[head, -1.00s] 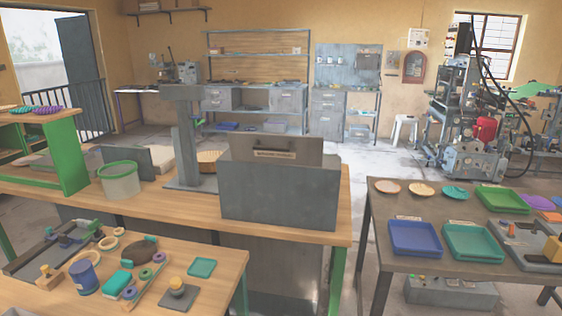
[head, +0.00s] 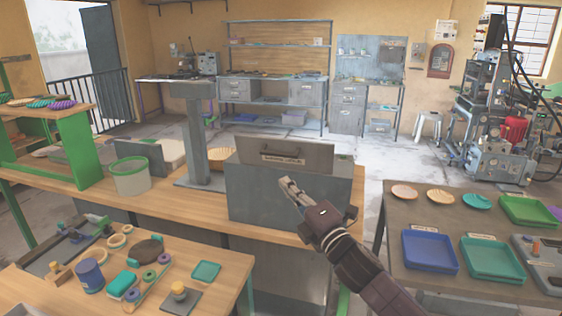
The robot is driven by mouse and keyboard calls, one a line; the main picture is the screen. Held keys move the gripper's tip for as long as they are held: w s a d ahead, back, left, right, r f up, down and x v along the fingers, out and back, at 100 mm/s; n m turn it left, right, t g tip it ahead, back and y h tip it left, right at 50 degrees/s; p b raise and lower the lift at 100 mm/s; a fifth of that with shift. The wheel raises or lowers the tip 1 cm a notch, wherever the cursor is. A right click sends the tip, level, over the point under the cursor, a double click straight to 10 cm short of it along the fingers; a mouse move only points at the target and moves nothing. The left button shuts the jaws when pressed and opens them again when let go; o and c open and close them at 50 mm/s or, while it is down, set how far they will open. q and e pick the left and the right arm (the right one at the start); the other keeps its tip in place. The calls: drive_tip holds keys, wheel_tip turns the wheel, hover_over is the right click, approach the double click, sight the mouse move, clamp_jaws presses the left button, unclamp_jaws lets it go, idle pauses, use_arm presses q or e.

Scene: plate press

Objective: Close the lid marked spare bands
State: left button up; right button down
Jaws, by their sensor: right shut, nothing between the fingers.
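A grey metal box (head: 255,203) stands on the wooden workbench in the middle of the head view. Its lid (head: 312,155) is raised nearly upright at the back edge, with a handle and a pale label on its face. The label's words are too small to read. My right gripper (head: 287,186) is in front of the box's front face, at the right of its middle, with its fingers shut and empty, pointing up and left. It covers part of that face. Whether it touches the box I cannot tell. My left gripper is not in view.
A grey post (head: 197,140) and a green-rimmed bucket (head: 130,180) stand left of the box. A lower table (head: 225,252) with small parts is in front left. A dark table (head: 392,248) with blue (head: 430,252) and green trays is at the right.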

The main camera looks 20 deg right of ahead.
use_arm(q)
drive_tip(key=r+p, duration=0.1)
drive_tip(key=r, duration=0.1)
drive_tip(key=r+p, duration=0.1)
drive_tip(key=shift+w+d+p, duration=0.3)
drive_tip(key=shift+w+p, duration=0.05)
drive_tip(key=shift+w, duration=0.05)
use_arm(e)
drive_tip(key=d+x, duration=0.1)
drive_tip(key=x, duration=0.7)
drive_tip(key=shift+w+d+r, duration=0.25)
drive_tip(key=shift+w+d, duration=0.25)
drive_tip(key=shift+d, duration=0.25)
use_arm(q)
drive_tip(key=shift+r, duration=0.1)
